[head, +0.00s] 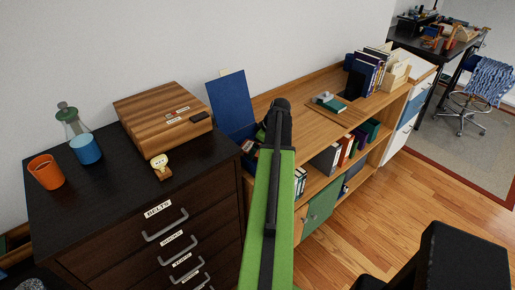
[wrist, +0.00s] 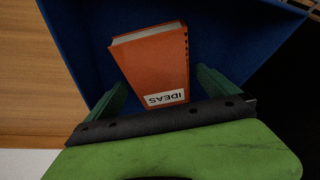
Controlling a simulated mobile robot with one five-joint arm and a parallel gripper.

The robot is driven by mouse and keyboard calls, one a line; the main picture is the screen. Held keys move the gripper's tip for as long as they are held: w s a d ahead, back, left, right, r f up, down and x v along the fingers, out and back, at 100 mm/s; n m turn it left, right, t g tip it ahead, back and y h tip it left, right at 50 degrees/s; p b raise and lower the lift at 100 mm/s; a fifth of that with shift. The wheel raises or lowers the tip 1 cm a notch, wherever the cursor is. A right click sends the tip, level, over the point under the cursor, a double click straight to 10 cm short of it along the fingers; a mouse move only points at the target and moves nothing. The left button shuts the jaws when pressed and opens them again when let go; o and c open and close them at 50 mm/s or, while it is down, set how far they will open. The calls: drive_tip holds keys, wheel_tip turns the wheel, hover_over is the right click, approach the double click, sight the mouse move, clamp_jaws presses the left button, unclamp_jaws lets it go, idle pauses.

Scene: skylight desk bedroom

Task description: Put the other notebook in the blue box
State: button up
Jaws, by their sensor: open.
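An orange notebook (wrist: 158,65) with a white "IDEAS" label lies inside the blue box (wrist: 75,50) in the wrist view. My gripper (wrist: 155,92) is open, with its green fingers on either side of the notebook's labelled end. I cannot tell whether they touch it. In the head view the blue box (head: 231,103) stands at the left end of the wooden shelf unit with its lid up. My arm hides part of the box and my fingertips there. A flat green item (head: 331,105), perhaps a notebook, lies on the shelf top with a small pale object on it.
Books (head: 372,68) stand at the shelf's far end.

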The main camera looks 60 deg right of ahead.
drive_tip(key=p+v, duration=1.1)
drive_tip(key=v, duration=0.1)
drive_tip(key=shift+r, duration=0.1)
